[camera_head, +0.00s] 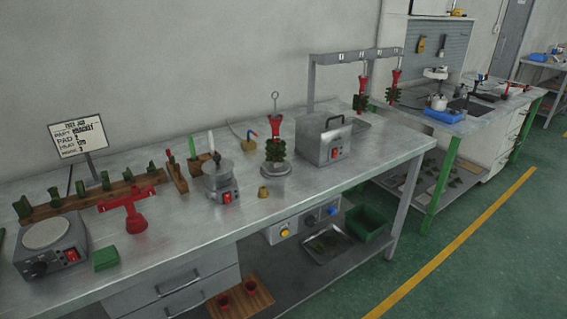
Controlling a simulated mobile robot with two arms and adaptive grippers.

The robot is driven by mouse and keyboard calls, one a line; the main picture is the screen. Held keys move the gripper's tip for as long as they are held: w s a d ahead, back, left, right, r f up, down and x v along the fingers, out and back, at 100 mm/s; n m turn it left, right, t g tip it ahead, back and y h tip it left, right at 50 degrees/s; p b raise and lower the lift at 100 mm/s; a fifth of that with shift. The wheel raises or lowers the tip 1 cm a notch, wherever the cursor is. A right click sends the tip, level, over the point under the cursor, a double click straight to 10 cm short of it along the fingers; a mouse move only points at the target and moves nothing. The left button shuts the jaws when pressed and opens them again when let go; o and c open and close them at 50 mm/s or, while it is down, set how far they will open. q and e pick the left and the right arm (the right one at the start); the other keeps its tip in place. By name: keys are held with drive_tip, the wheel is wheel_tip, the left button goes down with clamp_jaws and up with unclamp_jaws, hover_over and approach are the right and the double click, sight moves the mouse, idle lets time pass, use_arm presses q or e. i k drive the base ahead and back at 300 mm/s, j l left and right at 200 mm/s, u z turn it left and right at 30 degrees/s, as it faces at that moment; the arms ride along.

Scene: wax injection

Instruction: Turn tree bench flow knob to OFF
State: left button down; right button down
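The steel tree bench (200,235) runs from the lower left to the middle of the camera_head view. A grey control panel (270,237) hangs under its front edge, right of the drawers. A hot plate (50,245) at the bench's left end has a black knob (38,268) and a red switch. I cannot read labels, so I cannot tell which is the flow knob or how it is set. Neither gripper is in view.
A melting pot (220,182), a grey box (323,142) with a red switch and a red stand (133,212) stand on the bench. A green bin (366,222) and a tray (327,244) lie on the lower shelf. Green floor (470,240) is clear to the right.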

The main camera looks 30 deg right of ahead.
sight(331, 210)
drive_tip(key=l+z, duration=0.4)
drive_tip(key=i+l+z, duration=0.15)
drive_tip(key=z, duration=0.3)
